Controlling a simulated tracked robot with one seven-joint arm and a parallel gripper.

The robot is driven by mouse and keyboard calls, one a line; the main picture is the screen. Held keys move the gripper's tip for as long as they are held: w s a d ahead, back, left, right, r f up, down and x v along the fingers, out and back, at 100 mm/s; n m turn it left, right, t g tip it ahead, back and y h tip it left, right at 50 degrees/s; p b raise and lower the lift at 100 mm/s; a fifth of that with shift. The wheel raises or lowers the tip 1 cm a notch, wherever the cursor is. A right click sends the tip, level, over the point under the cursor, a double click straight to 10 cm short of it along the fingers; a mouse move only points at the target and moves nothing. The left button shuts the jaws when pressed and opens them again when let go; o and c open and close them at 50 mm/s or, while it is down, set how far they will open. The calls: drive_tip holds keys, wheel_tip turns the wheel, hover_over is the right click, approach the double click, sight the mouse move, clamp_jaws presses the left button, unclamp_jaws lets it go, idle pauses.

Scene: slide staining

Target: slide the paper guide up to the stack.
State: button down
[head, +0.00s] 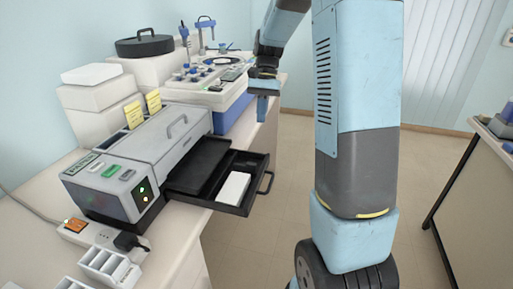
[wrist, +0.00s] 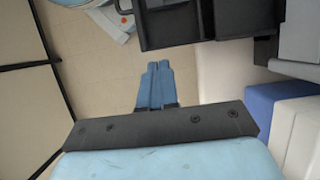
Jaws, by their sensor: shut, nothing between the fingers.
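A black tray (head: 200,192) is pulled out from the grey machine and holds a white stack (head: 234,187) that looks like paper. A small dark upright piece (head: 247,161) behind the stack may be the paper guide; I cannot tell it clearly from the tray walls. My gripper (head: 264,88) is away from the tray, behind it and higher in the head view. In the wrist view my gripper (wrist: 155,72) has its blue fingers together, with nothing between them. The black tray (wrist: 178,34) also shows at the wrist view's top; the stack is not seen there.
The grey machine (head: 160,148) stands on the bench, with a power strip (head: 105,240) and white racks (head: 108,268) in front. A blue-based instrument (head: 232,115) stands behind. The tray's handle (head: 267,183) juts over the open floor. Another table (head: 488,128) is at the right.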

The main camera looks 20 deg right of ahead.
sight(244, 166)
drive_tip(key=x, duration=0.9)
drive_tip(key=shift+f, duration=0.4)
drive_tip(key=s+a, duration=0.2)
drive_tip(key=shift+s+f, duration=0.1)
drive_tip(key=shift+s, duration=0.2)
drive_tip(key=shift+s+a, duration=0.3)
drive_tip(key=shift+s, duration=0.1)
drive_tip(key=shift+s+d, duration=0.1)
